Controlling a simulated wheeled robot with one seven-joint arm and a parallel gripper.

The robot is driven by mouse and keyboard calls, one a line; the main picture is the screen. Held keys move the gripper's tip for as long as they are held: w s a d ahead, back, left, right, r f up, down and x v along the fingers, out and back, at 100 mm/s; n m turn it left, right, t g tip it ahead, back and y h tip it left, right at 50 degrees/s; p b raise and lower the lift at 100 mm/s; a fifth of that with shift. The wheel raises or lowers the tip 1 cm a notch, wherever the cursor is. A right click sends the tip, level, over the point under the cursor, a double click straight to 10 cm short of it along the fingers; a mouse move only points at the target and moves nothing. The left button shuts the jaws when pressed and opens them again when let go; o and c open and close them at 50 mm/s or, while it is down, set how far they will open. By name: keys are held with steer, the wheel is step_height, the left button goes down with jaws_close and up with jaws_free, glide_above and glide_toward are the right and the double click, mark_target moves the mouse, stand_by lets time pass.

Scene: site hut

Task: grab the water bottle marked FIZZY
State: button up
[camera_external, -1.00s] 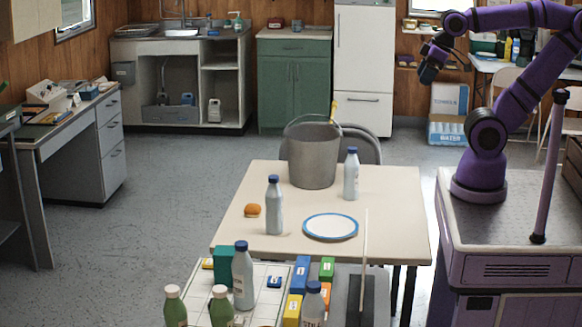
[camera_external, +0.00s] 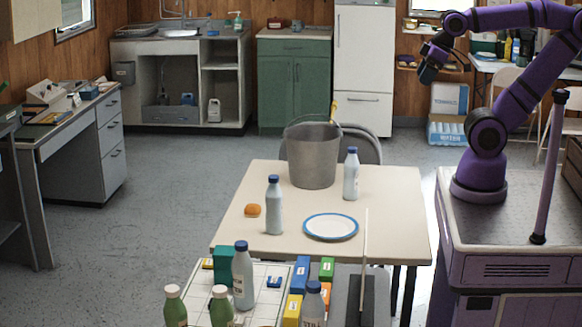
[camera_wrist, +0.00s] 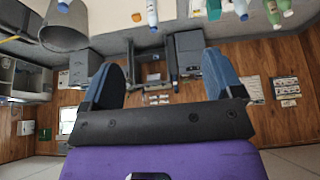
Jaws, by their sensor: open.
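Several pale bottles with blue caps are in view. In the external view one bottle (camera_external: 274,208) stands at the table's left and another (camera_external: 351,177) beside the bucket. Nearer stand a bottle (camera_external: 243,280) on the white grid surface and a bottle (camera_external: 313,308) cut by the bottom edge. No FIZZY marking is readable on any of them. My gripper (camera_external: 427,72) is raised at the upper right, far from the bottles. In the wrist view my gripper (camera_wrist: 167,78) has its fingers apart with nothing between them; bottles show along the top edge.
A grey bucket (camera_external: 313,160), a blue-rimmed plate (camera_external: 331,227) and an orange-brown item (camera_external: 253,211) are on the cream table (camera_external: 390,215). Green bottles (camera_external: 175,308) and coloured boxes (camera_external: 300,275) crowd the near surface. A thin upright rod (camera_external: 365,250) stands by the table's front.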

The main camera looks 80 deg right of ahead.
steer(key=c, duration=0.3)
steer(key=shift+c, duration=0.2)
